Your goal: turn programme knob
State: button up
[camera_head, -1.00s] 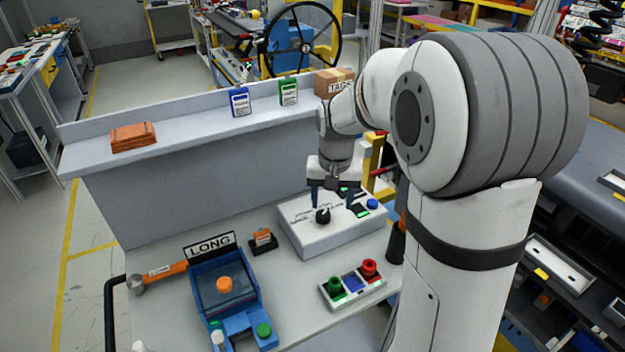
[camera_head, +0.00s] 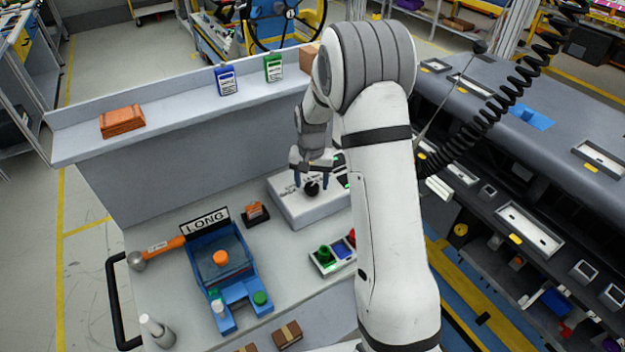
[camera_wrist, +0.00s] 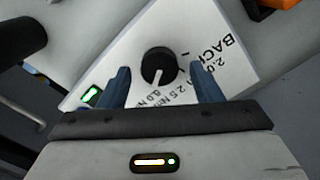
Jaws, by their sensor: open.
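The programme knob (camera_head: 312,188) is a round black dial with a white pointer line, on top of a white box (camera_head: 290,208) against the bench's back wall. My gripper (camera_head: 310,180) hangs over that box, pointing down. In the wrist view the knob (camera_wrist: 159,67) lies between the two blue fingers of my gripper (camera_wrist: 160,85), a little beyond their tips, with space on both sides. Printed text, including "BACK", surrounds it. The fingers are apart and hold nothing. Whether they reach down to the knob's height is unclear. My arm hides the box's right part.
A button panel (camera_head: 332,257) sits in front of the box. A small orange-topped block (camera_head: 256,213) is to its left.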

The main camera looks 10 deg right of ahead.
jog(key=shift+f, duration=0.45)
jog(key=shift+c, duration=0.3)
jog(key=c, duration=0.9)
